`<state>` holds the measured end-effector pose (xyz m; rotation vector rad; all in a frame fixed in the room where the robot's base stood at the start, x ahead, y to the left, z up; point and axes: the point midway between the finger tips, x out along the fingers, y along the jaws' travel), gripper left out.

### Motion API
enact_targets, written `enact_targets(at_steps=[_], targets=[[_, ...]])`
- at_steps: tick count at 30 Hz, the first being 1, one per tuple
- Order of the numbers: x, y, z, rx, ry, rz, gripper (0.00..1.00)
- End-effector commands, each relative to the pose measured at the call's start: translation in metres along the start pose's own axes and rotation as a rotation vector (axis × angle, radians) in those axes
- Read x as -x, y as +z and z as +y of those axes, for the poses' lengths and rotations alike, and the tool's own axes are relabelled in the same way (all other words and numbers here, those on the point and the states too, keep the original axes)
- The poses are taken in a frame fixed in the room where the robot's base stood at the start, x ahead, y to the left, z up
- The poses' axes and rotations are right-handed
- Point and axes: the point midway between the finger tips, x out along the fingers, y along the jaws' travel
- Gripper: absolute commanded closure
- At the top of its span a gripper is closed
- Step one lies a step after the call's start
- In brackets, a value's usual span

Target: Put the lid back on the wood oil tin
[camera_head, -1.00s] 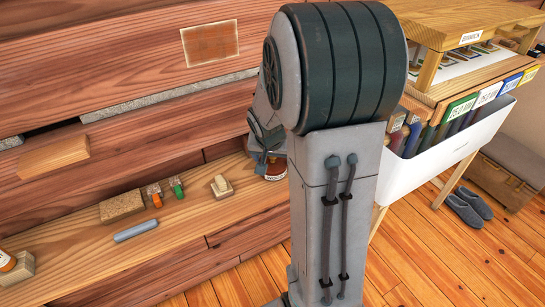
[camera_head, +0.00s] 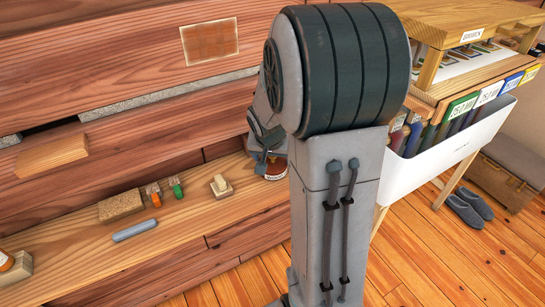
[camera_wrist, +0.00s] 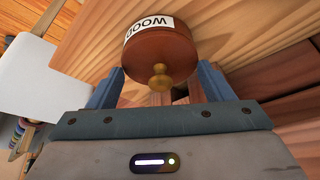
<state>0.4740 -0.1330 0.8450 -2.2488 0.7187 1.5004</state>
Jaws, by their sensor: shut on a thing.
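The wood oil tin (camera_head: 276,169) stands on the wooden ledge, partly hidden behind my arm in the head view. In the wrist view the tin's white WOOD label (camera_wrist: 149,26) shows at the top. The round brown lid (camera_wrist: 160,52) with its brass knob (camera_wrist: 160,77) faces the camera in front of the label. The lid appears to be at the tin's top, but I cannot tell whether it is fully seated. My gripper (camera_wrist: 160,80) is shut on the lid, one blue-grey finger on each side. In the head view the gripper is mostly hidden.
On the ledge (camera_head: 75,240) left of the tin lie a cork-like block (camera_head: 121,205), a blue-grey stick (camera_head: 134,230), small orange and green items and a pale knobbed block (camera_head: 221,187). A white bin (camera_head: 440,155) with files stands at the right.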

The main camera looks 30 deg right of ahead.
Motion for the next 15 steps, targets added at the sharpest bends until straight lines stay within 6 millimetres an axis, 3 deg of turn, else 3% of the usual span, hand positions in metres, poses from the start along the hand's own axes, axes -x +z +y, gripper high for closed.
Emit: enact_targets(at_steps=[8,9,11,12,15], targets=[[0.0002,-0.0001,-0.0001,0.0,0.0,0.0,0.48],[0.0002,-0.0001,-0.0001,0.0,0.0,0.0,0.23],[0.0002,0.0,-0.0001,0.001,0.0,0.0,0.06],[0.0002,0.0,-0.0001,0.0,0.0,0.0,0.0],[0.0002,0.0001,0.0,0.0,0.0,0.0,0.0]])
